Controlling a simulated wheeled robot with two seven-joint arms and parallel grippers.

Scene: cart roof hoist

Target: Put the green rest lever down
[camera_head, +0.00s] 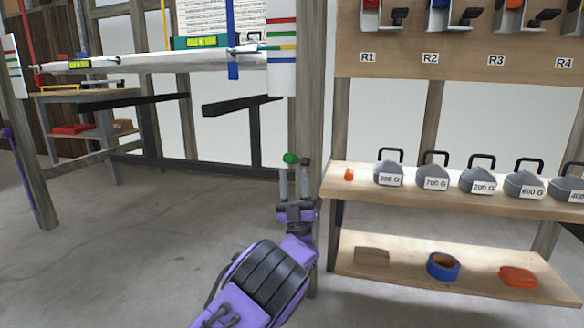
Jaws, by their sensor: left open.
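The green rest lever shows as a small green knob (290,158) beside the wooden post in the middle of the view. My left gripper (294,168) comes up from below with its grey fingers pointing up and apart. The knob shows at the fingertips, nearer the left finger. I cannot tell whether the fingers touch it. The rest of the lever is hidden or too small to make out. My right gripper is not in view.
A wooden post (309,105) stands right beside my left gripper. To the right, a shelf (440,199) holds several grey labelled weights (388,174); a lower shelf (400,262) carries a blue tape roll (443,266). A white beam (150,62) spans the upper left. The floor at left is clear.

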